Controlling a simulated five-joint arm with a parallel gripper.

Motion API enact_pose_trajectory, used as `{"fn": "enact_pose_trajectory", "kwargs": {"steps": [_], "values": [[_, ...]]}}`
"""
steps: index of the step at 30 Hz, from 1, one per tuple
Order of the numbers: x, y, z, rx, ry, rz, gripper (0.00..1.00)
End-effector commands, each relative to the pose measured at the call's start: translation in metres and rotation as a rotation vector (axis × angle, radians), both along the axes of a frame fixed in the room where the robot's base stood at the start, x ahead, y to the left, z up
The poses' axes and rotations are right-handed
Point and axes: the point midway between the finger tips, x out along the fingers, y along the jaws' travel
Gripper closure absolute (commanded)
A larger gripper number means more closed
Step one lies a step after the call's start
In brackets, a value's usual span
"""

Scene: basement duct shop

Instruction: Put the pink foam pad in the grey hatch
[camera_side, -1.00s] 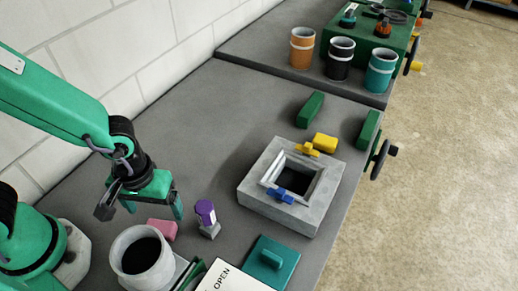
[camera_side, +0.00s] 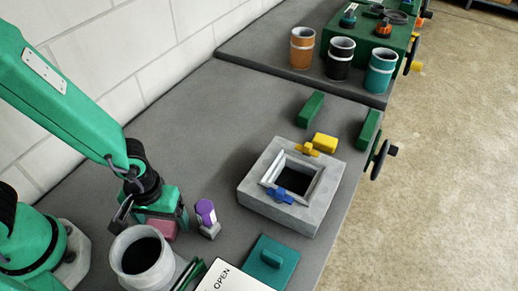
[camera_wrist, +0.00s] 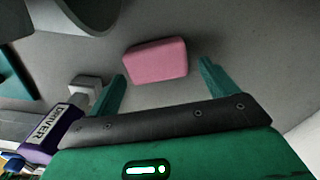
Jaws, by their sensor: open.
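The pink foam pad (camera_side: 162,228) lies on the grey bench at the left, partly hidden by my gripper in the side view. In the wrist view the pad (camera_wrist: 156,61) shows between and just beyond my fingertips. My gripper (camera_wrist: 162,76) is open and empty, with a teal finger on each side of the pad; in the side view my gripper (camera_side: 165,222) is low over it. The grey hatch (camera_side: 254,205) is a square block with a dark open well, right of centre. A blue clip sits on its near rim and a yellow one on its far rim.
A grey pot (camera_side: 117,256) stands close in front of the pad. A purple-topped driver (camera_side: 206,214) stands just to its right. A teal lidded block (camera_side: 266,261) and an OPEN card (camera_side: 232,280) lie near the front. A yellow block (camera_side: 325,142) is behind the hatch.

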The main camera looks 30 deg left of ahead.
Motion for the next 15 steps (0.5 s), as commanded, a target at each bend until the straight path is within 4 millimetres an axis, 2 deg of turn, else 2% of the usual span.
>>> {"fn": "enact_pose_trajectory", "kwargs": {"steps": [9,15], "values": [[0.0,0.0,0.0003,0.0,0.0,0.0,0.17],[0.0,0.0,0.0003,0.0,0.0,0.0,0.56]]}}
